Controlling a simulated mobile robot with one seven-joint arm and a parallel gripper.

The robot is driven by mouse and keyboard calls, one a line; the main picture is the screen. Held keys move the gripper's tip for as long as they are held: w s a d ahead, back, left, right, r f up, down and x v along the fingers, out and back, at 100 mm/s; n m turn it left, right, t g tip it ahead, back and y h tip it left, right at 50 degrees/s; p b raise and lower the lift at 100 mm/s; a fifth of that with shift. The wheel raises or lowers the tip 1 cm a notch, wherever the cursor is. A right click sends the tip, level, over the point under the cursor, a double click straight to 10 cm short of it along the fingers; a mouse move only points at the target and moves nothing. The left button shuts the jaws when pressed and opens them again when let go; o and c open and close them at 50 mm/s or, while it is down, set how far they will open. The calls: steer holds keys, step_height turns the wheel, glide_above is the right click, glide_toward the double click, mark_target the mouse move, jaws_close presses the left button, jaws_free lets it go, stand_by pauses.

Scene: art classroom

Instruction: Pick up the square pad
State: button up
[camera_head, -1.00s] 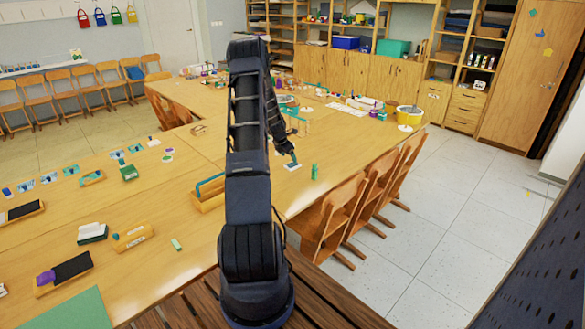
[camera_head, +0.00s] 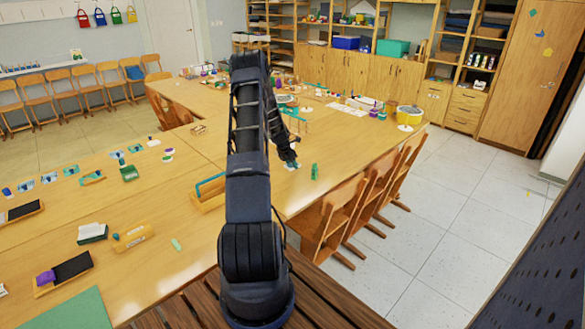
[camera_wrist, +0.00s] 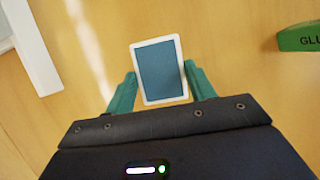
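The square pad (camera_wrist: 159,70) has a blue-teal face with a white border and lies flat on the wooden table in the wrist view. My gripper (camera_wrist: 159,73) is open, with one green finger on each side of the pad's near part. The gaps to the pad's edges are narrow, and contact cannot be told. In the head view my gripper (camera_head: 291,163) is low over the table near its right edge. There it mostly hides the pad.
A green glue stick (camera_head: 314,171) stands close to the right of my gripper; it also shows in the wrist view (camera_wrist: 300,37). A pale strip (camera_wrist: 35,45) lies to the left there. Wooden chairs (camera_head: 330,217) line the table's right edge. A wooden tray (camera_head: 209,200) lies nearer me.

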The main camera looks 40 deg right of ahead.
steer(key=c, duration=0.4)
